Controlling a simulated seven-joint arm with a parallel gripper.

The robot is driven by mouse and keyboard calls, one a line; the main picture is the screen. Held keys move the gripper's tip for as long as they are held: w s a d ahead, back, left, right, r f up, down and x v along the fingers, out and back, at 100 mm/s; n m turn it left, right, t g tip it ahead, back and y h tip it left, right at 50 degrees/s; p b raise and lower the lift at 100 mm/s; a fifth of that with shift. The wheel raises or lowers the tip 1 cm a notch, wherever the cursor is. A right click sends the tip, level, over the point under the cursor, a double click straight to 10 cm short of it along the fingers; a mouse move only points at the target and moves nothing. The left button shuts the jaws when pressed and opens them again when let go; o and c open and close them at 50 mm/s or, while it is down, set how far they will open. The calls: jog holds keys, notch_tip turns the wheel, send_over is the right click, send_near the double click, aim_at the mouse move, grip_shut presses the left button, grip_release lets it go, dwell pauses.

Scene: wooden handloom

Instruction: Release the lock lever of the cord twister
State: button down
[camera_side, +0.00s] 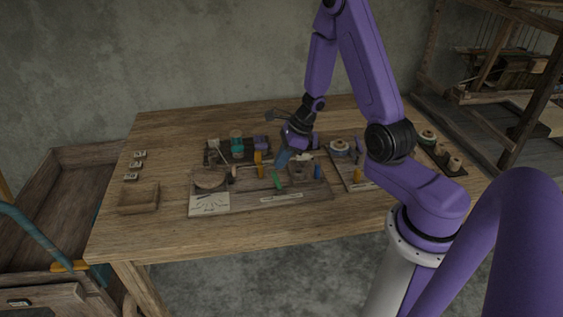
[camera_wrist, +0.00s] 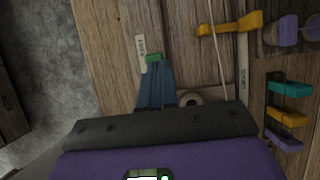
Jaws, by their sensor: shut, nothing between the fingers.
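The cord twister appears to be on the wooden board (camera_side: 235,207) on the table; I cannot read its labels. A small green lever (camera_side: 277,181) stands tilted on it, likely the lock lever. In the wrist view, a green piece (camera_wrist: 153,58) shows right at the fingertips. My gripper (camera_side: 280,166) points down just above the green lever, with blue fingers together and empty. The fingers also show in the wrist view (camera_wrist: 154,76); whether they touch the green piece I cannot tell. A pale label strip (camera_wrist: 140,52) lies beside it.
A yellow-orange lever (camera_side: 258,164) stands left of my gripper, and a blue peg (camera_side: 317,172) stands to its right. A pale cord (camera_wrist: 216,50) runs past in the wrist view. A wooden tray (camera_side: 138,198) sits at the left; the table front is clear.

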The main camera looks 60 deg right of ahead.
jog(key=shift+r, duration=0.1)
dwell(0.3)
jog(key=v, duration=1)
jog(key=shift+s+d, duration=0.2)
jog(key=shift+s, duration=0.05)
